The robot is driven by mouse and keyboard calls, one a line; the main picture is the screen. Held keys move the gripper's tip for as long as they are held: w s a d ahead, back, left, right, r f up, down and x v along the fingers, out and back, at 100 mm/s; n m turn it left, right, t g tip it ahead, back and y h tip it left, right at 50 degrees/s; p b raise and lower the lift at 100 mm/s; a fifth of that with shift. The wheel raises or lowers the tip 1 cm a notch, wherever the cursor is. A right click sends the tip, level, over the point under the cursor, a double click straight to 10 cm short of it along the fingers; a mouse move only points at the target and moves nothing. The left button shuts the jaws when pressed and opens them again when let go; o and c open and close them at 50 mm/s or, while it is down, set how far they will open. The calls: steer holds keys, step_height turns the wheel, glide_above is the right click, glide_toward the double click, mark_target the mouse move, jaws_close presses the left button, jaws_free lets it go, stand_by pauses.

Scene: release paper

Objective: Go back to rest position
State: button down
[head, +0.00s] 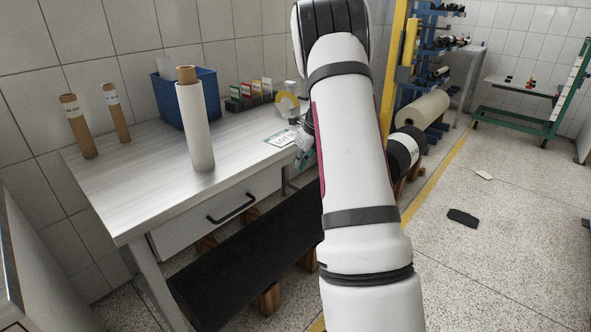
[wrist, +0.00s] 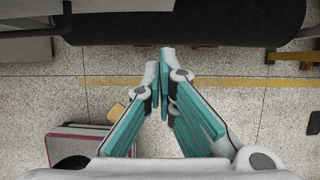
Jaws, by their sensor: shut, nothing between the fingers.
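My gripper (wrist: 164,78) is shut and empty in the wrist view, with its teal fingers together at the tips. In the head view only part of my gripper (head: 305,155) shows at the left of my arm, near the table's right end; my arm hides the rest. A white paper roll (head: 195,128) on a brown core stands upright on the table (head: 120,205), left of my gripper and well apart from it. In the wrist view the speckled floor lies below the fingers.
A blue bin (head: 172,97), two brown tubes (head: 78,125) and a white label card (head: 281,138) are on the table. Large rolls (head: 422,110) sit on a rack behind my arm.

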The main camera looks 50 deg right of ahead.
steer(key=shift+s+r, duration=0.15)
steer(key=shift+r, duration=0.1)
steer(key=s+a+r+n+y, duration=0.1)
steer(key=s+a+r+n, duration=0.2)
steer(key=a+r+n, duration=0.5)
steer(key=s+a+r+n+g, duration=0.1)
steer(key=s+a+r+n, duration=0.25)
steer(key=a, duration=0.75)
steer(key=s+a+r+n+y, duration=0.1)
steer(key=s+a+r+n, duration=0.2)
steer(key=a+r+n, duration=0.5)
steer(key=s+a+f+n+g+h, duration=0.1)
steer(key=s+a+n, duration=0.4)
steer(key=s, duration=0.4)
steer(key=s+a+f+n, duration=0.1)
steer(key=s+a+n, duration=0.4)
steer(key=s, duration=0.3)
steer(key=s+a+f+n+g+h, duration=0.1)
steer(key=s+a+f+n, duration=0.1)
steer(key=s+a+n, duration=0.5)
steer(key=s+d+r+t+p, duration=0.2)
steer(key=d+r+p, duration=0.1)
steer(key=r+p, duration=0.9)
step_height(320, 180, up, 2)
steer(key=shift+r+m+t, duration=0.1)
steer(key=shift+m+t, duration=0.3)
steer(key=shift+m, duration=0.05)
